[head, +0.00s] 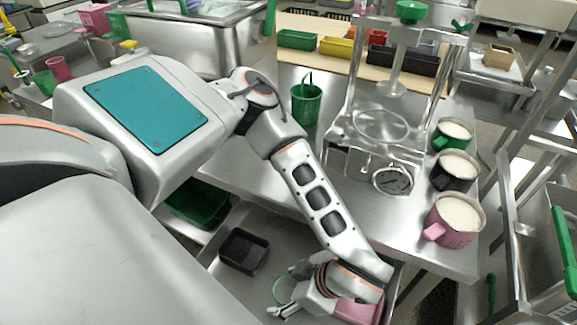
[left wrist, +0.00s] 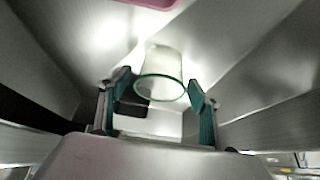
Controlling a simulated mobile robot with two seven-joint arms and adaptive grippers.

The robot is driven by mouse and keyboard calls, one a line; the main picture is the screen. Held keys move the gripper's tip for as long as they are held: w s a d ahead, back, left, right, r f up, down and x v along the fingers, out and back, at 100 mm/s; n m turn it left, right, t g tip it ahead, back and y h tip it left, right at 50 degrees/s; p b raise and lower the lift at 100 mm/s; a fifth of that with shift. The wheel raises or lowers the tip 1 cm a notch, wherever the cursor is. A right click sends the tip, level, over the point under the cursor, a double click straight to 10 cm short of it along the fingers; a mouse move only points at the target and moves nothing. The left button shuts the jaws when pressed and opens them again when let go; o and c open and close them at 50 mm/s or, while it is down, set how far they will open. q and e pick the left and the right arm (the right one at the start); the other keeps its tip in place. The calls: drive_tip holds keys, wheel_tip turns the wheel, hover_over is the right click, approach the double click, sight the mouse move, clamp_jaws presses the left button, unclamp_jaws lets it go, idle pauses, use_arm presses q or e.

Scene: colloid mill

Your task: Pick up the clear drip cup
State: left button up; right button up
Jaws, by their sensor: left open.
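The clear drip cup (left wrist: 163,62) has a green rim. In the left wrist view it appears just ahead of and between the fingertips of my left gripper (left wrist: 159,82), with a gap at each side. The gripper is open and holds nothing. In the head view the cup (head: 284,289) is partly hidden at the lower shelf, beside my left gripper (head: 285,307). I cannot tell how deep the cup lies between the fingers. My right gripper is not in view.
A black bin (head: 244,250) and a green bin (head: 197,203) are on the lower level to the left. A pink object (head: 358,310) is right by the gripper. The steel table (head: 262,185) above carries a green jug (head: 306,103) and pink pitcher (head: 453,222).

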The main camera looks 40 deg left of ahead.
use_arm(q)
drive_tip(key=c, duration=1.1)
drive_tip(key=shift+r, duration=0.1)
